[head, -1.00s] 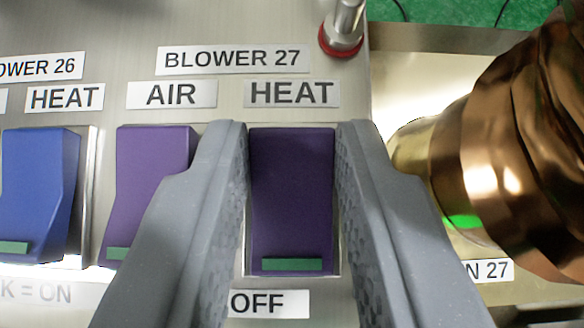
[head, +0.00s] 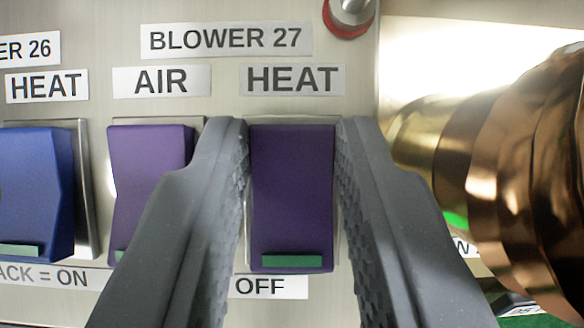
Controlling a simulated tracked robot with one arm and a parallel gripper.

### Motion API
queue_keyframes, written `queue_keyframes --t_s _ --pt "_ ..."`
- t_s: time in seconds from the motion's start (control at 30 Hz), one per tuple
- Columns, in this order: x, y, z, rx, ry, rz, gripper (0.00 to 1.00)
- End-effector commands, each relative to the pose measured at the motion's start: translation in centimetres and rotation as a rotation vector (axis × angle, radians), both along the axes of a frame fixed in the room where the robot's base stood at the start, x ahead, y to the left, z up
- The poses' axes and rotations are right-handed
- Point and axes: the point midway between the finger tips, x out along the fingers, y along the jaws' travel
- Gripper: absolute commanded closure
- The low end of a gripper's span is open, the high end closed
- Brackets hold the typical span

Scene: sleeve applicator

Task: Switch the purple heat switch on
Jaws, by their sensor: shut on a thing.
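The purple heat switch (head: 291,195) is a rocker under the labels "BLOWER 27" and "HEAT". A green strip shows at its lower end, just above a label (head: 268,287) of which "OFF" can be read. My gripper (head: 291,130) has one grey finger on each side of this rocker, with the fingertips at its upper end, and is shut on it. The purple air switch (head: 150,180) stands to the left under "AIR", its lower right part hidden behind my left finger.
A blue heat switch (head: 38,190) is at the far left. A copper-coloured ribbed nozzle (head: 510,170) stands close to my right finger. A silver post with a red ring (head: 348,20) is above the switch. The metal panel between labels and post is bare.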

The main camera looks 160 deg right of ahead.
Motion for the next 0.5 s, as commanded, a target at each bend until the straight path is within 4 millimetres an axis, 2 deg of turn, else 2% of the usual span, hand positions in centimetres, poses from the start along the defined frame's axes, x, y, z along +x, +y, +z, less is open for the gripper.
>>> queue_keyframes --t_s 0.03,0.5 --pt "0.25 0.0 0.57 -0.003 0.012 0.0 0.99" --pt "0.31 -0.05 0.27 -0.017 0.054 -0.003 0.99"
